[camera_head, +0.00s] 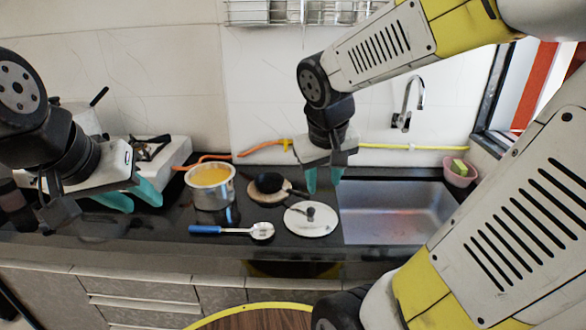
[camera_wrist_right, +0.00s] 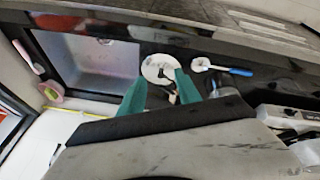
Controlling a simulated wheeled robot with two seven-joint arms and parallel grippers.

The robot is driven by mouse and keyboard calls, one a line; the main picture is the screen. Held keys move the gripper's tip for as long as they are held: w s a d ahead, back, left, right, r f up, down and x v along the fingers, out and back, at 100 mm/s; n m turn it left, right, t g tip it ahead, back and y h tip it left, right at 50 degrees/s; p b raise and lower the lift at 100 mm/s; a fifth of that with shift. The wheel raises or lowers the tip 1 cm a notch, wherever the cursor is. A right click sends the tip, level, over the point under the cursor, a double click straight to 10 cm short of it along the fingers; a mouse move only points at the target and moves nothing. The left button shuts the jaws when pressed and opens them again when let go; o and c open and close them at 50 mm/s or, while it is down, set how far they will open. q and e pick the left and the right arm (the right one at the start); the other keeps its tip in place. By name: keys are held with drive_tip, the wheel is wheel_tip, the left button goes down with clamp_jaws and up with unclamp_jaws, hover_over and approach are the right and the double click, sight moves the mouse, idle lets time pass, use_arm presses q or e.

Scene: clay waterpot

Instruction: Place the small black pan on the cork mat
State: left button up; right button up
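The small black pan (camera_head: 268,183) appears to lie on the round cork mat (camera_head: 254,193), covering much of it, with its dark handle pointing right. Whether the pan rests flat is too small to tell. My right gripper (camera_head: 324,181) points down just right of the pan, its teal fingers apart near the handle's end. In the right wrist view, the spread fingers (camera_wrist_right: 161,90) show with no object clearly held; the pan is mostly hidden there. My left gripper (camera_head: 131,198) is at the far left, its teal fingers apart and empty.
A metal pot (camera_head: 211,193) with yellow contents stands left of the mat. A white lid (camera_head: 311,220) and a blue-handled spoon (camera_head: 232,230) lie in front. The sink (camera_head: 396,215) is at right, a pink bowl (camera_head: 459,174) beyond it. A white stove (camera_head: 160,160) is at left.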

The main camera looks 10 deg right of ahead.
drive_tip(key=s+a+r+t+y, duration=0.2)
drive_tip(key=s+a+r+y, duration=0.1)
drive_tip(key=s+a+r, duration=0.1)
drive_tip(key=shift+s+a+r+m+y, duration=0.3)
drive_tip(key=shift+s+a+r+y, duration=0.1)
drive_tip(key=shift+a, duration=0.4)
drive_tip(key=shift+s+r, duration=0.2)
drive_tip(key=shift+s, duration=0.45)
